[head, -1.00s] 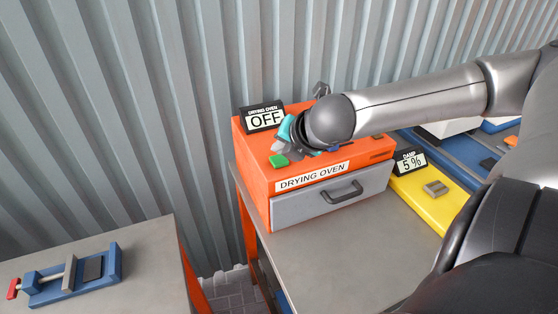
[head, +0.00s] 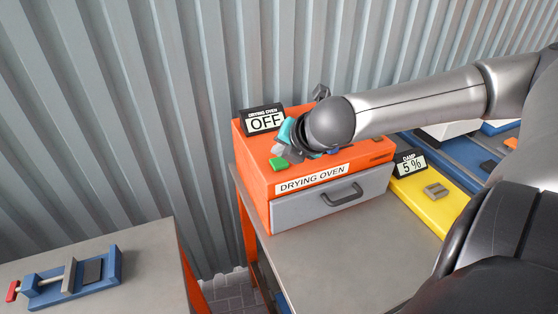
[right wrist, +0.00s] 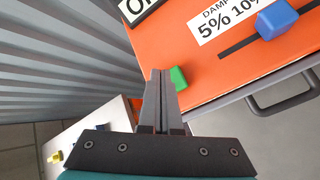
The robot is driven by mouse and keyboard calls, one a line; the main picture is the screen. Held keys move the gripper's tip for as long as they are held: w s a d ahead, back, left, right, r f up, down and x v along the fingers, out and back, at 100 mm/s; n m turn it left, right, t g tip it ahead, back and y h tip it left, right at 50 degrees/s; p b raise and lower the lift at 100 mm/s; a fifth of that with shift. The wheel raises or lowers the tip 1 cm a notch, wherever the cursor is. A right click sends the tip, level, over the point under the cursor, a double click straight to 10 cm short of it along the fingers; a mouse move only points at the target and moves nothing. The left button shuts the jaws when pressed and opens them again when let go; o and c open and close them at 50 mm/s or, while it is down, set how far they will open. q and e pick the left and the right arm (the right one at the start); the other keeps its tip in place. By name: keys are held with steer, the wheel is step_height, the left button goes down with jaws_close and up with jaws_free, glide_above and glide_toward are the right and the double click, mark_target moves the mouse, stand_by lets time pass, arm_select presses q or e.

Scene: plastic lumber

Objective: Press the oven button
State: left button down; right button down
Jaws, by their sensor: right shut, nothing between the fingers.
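The orange drying oven (head: 250,160) stands on the right-hand bench, with a grey drawer front (head: 290,207) and an OFF display (head: 265,121) on top. The green button (head: 278,164) is on its top near the front left edge; it also shows in the right wrist view (right wrist: 178,79). My right gripper (head: 279,151) is shut and empty, pointing down just behind the button. In the right wrist view its closed fingertips (right wrist: 161,72) appear beside the green button, to its left. I cannot tell whether they touch. My left gripper is not in view.
A blue slider (right wrist: 277,19) sits in a slot on the oven top. A yellow unit (head: 432,196) with a 5 % display (head: 411,164) stands to the right. A blue vise (head: 75,278) lies on the left bench. A corrugated wall (head: 150,110) rises close behind.

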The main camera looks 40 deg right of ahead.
mark_target(281, 165)
stand_by(0.8)
steer(key=shift+f+b, duration=0.45)
steer(key=shift+f+b, duration=0.55)
stand_by(0.5)
stand_by(0.4)
steer(key=shift+r+p, duration=0.9)
steer(key=shift+r, duration=0.05)
steer(key=shift+r, duration=0.1)
step_height(281, 165, up, 5)
steer(key=p, duration=0.5)
